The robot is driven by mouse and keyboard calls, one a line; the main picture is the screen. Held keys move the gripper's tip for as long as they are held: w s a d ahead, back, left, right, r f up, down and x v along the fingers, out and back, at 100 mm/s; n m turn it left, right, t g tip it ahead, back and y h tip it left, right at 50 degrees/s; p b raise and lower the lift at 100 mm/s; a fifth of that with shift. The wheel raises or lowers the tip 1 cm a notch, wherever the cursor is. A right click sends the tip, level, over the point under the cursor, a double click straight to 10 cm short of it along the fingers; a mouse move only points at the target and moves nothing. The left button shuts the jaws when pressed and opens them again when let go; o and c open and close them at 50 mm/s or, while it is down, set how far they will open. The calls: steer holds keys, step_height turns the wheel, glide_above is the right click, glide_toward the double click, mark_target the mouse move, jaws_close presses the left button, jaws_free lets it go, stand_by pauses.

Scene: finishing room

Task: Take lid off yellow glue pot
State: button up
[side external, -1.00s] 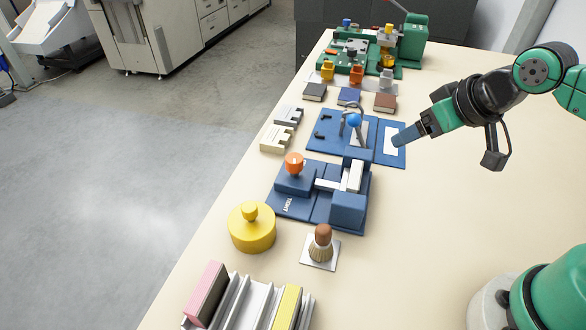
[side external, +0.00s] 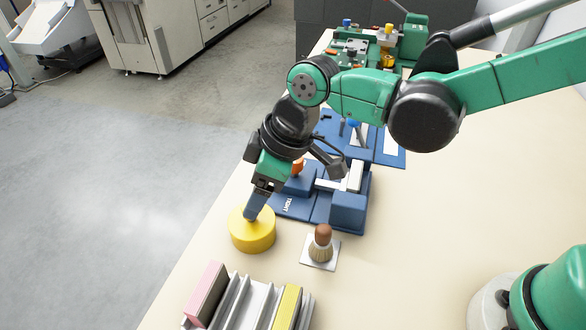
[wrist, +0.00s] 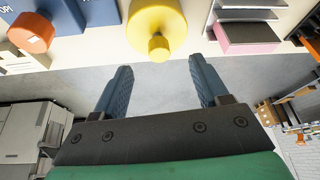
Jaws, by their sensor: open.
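The yellow glue pot (side external: 252,238) stands on the cream table near its left edge, with its round lid on top. In the side view my gripper (side external: 251,215) is right above the lid and hides its knob. In the wrist view my gripper (wrist: 160,75) is open and empty, with its two blue fingers spread apart. There the pot (wrist: 170,15) shows beyond the fingertips, with the yellow lid knob (wrist: 158,47) pointing towards the gap between them. Whether a finger touches the lid in the side view, I cannot tell.
A brush (side external: 321,246) stands on a white square right of the pot. A grey rack (side external: 247,300) with pink and yellow items is in front. The blue fixture (side external: 347,212) with an orange knob (side external: 298,166) lies behind. Bare table is at right.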

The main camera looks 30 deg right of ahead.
steer(key=shift+x, duration=2.6)
jaws_close()
